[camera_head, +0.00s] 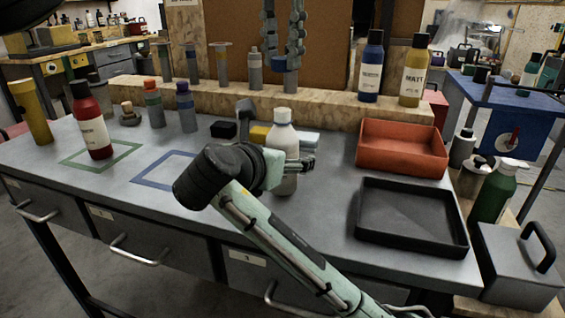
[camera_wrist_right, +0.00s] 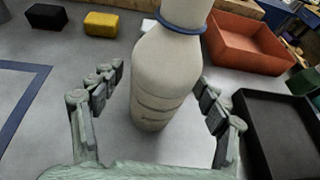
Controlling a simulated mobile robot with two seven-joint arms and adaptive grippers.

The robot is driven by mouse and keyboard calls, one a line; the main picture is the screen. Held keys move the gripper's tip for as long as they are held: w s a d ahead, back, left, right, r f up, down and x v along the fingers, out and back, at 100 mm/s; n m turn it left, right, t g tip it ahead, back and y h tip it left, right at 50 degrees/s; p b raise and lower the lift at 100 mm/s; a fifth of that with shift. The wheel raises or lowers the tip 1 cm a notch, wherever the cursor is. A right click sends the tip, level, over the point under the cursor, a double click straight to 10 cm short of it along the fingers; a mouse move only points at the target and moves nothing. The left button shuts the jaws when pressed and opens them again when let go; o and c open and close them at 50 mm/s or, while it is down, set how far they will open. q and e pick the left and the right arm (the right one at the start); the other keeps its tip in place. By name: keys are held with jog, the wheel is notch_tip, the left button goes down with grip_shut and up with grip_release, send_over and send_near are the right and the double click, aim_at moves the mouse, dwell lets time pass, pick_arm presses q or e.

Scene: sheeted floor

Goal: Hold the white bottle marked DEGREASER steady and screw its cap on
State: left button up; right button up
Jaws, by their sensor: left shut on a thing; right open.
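The white bottle (camera_head: 284,146) stands upright on the grey bench; its lettering is not readable here. It has a blue ring at its neck in the right wrist view (camera_wrist_right: 165,75). My right gripper (camera_wrist_right: 164,84) is open, with one finger on each side of the bottle and visible gaps to it. In the head view my right arm partly hides the bottle's lower left. My left gripper (camera_head: 283,58) points down above and behind the bottle. It is shut on a small blue cap (camera_head: 279,63), apart from the bottle's top.
A red tray (camera_head: 402,165) and a black tray (camera_head: 412,242) lie to the right. A black block (camera_head: 223,130) and a yellow block (camera_head: 259,134) sit behind the bottle. A wooden ledge (camera_head: 330,104) with bottles runs along the back. A red bottle (camera_head: 92,125) stands left.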

jog(key=shift+c, duration=0.3)
grip_shut()
pick_arm(q)
send_over(282, 109)
jog(key=shift+s+f, duration=0.1)
jog(key=shift+f, duration=2.4)
jog(key=shift+f, duration=0.85)
jog(key=shift+f, duration=0.6)
